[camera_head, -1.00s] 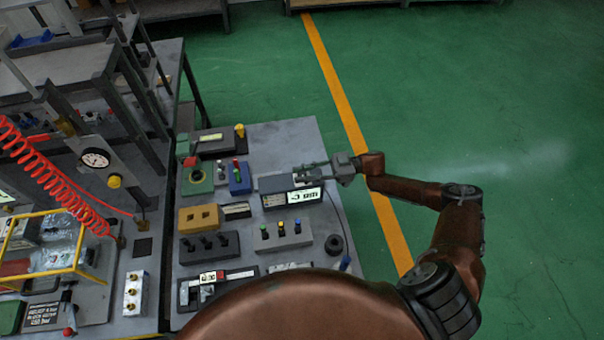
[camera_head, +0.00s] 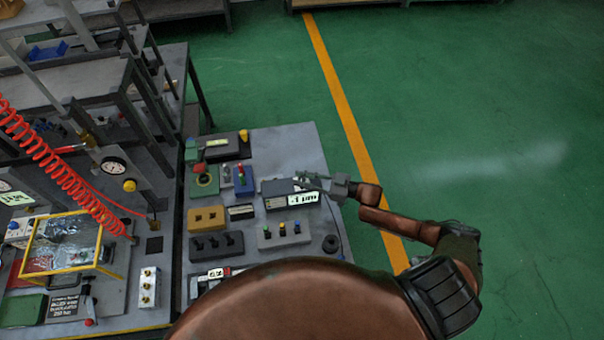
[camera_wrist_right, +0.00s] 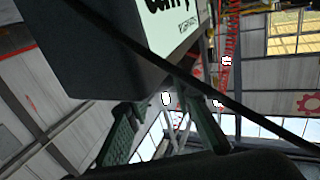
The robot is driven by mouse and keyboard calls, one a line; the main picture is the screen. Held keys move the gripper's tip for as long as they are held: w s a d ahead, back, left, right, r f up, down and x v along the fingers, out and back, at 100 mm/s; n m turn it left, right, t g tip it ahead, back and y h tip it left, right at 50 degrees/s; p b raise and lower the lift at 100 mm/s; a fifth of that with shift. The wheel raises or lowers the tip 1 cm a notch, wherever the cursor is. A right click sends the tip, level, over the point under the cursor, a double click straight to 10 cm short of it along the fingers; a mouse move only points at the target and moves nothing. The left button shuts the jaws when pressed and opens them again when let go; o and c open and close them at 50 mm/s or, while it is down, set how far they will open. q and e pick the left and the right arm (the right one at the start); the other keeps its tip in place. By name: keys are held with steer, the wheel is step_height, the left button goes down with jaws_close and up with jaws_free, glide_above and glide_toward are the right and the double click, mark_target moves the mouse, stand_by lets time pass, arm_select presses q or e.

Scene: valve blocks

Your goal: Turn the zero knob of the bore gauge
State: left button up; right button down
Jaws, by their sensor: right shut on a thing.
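The bore gauge is a dark grey box (camera_head: 275,187) with a bright white display (camera_head: 304,198), on the grey bench plate. It looms large at the upper left of the right wrist view (camera_wrist_right: 90,50). My right gripper (camera_head: 308,181) reaches in from the right at the gauge's back right corner. In the right wrist view its two fingers (camera_wrist_right: 163,120) stand just below the box edge. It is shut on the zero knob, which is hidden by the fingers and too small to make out. My left gripper is not in view.
Close by are a grey block with coloured buttons (camera_head: 284,235), a blue switch box (camera_head: 243,181) and a yellow block (camera_head: 207,218). A black round piece (camera_head: 331,244) lies at front right. A dark cable crosses the right wrist view. Green floor (camera_head: 480,100) is clear right of the bench.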

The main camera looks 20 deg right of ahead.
steer(key=shift+m+t+h+p, duration=1)
steer(key=shift+t+h+p, duration=0.1)
steer(key=shift+p, duration=0.15)
steer(key=c, duration=1.7)
jaws_free()
steer(key=shift+o, duration=0.2)
steer(key=v, duration=1.2)
